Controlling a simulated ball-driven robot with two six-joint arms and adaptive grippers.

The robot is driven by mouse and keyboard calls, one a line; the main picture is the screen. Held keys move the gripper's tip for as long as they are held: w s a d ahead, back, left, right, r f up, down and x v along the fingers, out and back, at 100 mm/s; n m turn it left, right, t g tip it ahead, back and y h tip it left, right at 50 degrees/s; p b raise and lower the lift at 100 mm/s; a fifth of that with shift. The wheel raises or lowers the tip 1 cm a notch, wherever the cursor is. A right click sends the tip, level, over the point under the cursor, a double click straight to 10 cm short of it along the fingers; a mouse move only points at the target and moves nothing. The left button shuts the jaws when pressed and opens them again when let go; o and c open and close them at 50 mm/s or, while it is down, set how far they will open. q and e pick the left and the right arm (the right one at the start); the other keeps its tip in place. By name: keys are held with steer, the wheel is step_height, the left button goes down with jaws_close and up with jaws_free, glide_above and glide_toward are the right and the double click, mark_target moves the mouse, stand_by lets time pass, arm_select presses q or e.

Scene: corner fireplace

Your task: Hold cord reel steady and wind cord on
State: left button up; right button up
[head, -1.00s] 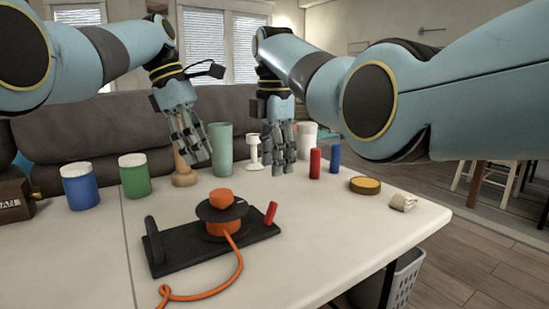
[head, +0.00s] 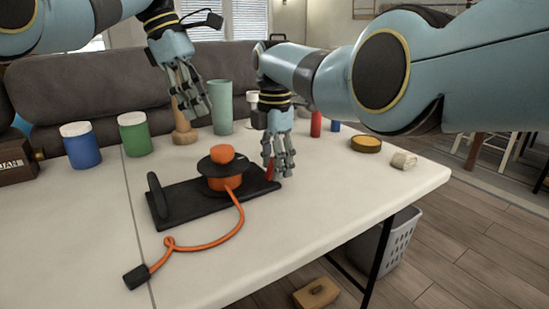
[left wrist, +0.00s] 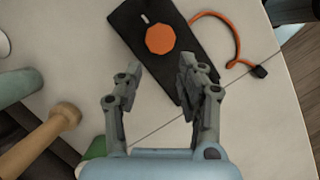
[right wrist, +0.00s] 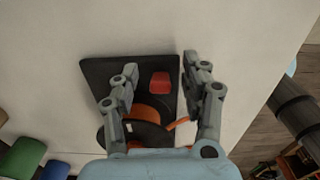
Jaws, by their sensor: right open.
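The cord reel, with an orange hub (head: 223,153) and dark flanges, stands on a dark base plate (head: 192,197) on the table. Its orange cord (head: 215,240) loops over the tabletop to a black plug (head: 136,277). A red crank handle (right wrist: 160,81) stands at the base's right end, partly hidden by my right fingers in the head view. My right gripper (head: 279,168) is open, with its fingers spread either side of the handle in the right wrist view (right wrist: 158,75). My left gripper (head: 190,108) is open and empty, raised behind the reel; its left wrist view shows the hub (left wrist: 160,39) beyond the fingertips.
Blue (head: 81,146) and green (head: 135,134) jars stand at the left. A wooden piece (head: 184,130) and green tumbler (head: 222,108) stand behind the reel. A yellow-topped tin (head: 366,144) and folded cloth (head: 403,160) lie at the right.

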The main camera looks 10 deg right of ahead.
jaws_close()
